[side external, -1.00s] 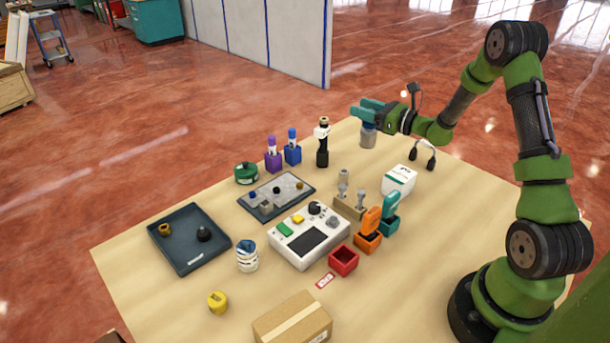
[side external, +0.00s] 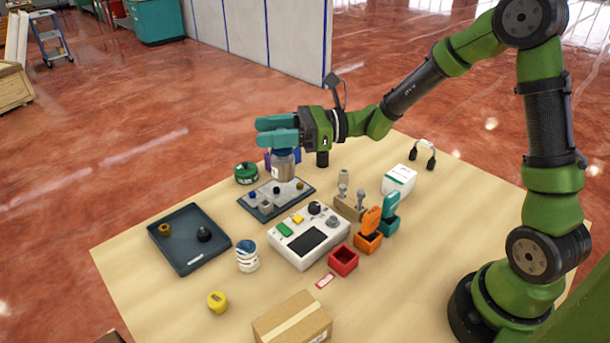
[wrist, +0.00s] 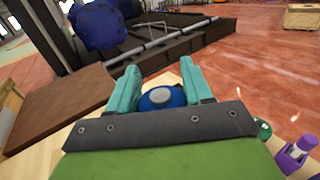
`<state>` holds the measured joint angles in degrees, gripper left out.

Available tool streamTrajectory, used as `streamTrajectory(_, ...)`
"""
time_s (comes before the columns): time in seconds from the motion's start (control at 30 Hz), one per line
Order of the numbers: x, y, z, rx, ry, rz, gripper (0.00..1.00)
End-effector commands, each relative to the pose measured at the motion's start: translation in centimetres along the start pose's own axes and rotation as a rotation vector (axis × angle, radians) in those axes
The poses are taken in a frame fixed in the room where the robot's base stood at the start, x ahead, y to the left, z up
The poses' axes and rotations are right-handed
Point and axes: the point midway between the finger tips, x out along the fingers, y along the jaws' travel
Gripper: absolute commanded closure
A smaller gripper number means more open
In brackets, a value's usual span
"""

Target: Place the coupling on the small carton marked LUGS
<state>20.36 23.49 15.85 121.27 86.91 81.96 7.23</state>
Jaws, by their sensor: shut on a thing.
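My gripper (side external: 278,132) is shut on a grey canister with a blue top (side external: 283,166), held upright above the back of the table near the grey parts plate. In the wrist view its blue top (wrist: 162,98) shows between the teal fingers (wrist: 160,88). I cannot tell for sure which thing is the coupling; a small brass piece (side external: 165,229) lies in the dark tray and a yellow piece (side external: 217,301) lies on the table. A small white carton with a green band (side external: 399,181) stands at the right and a brown carton (side external: 290,320) at the front. No LUGS marking is legible.
Around the middle stand a white control box (side external: 308,238), a red open bin (side external: 343,261), orange (side external: 368,236) and teal (side external: 389,219) holders and a striped cup (side external: 247,257). The dark tray (side external: 188,262) is at left. The front-left table is mostly clear.

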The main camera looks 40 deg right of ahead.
Motion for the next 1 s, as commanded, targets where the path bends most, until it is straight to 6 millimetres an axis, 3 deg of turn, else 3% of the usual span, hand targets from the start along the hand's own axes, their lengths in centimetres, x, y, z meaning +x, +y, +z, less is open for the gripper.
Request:
streamTrajectory(0.03,1.2,2.6,0.3,-0.001,-0.002,0.07,1.0)
streamTrajectory(0.23,3.9,12.7,0.8,0.0,-0.002,0.338,1.0)
streamTrajectory(0.4,4.0,20.7,0.8,0.0,-0.001,0.553,1.0)
streamTrajectory(0.5,3.5,24.1,0.7,0.002,0.0,0.653,1.0)
streamTrajectory(0.7,2.2,27.7,0.1,0.003,0.0,0.769,1.0)
streamTrajectory(1.0,1.8,28.2,-3.8,0.007,-0.002,0.791,1.0)
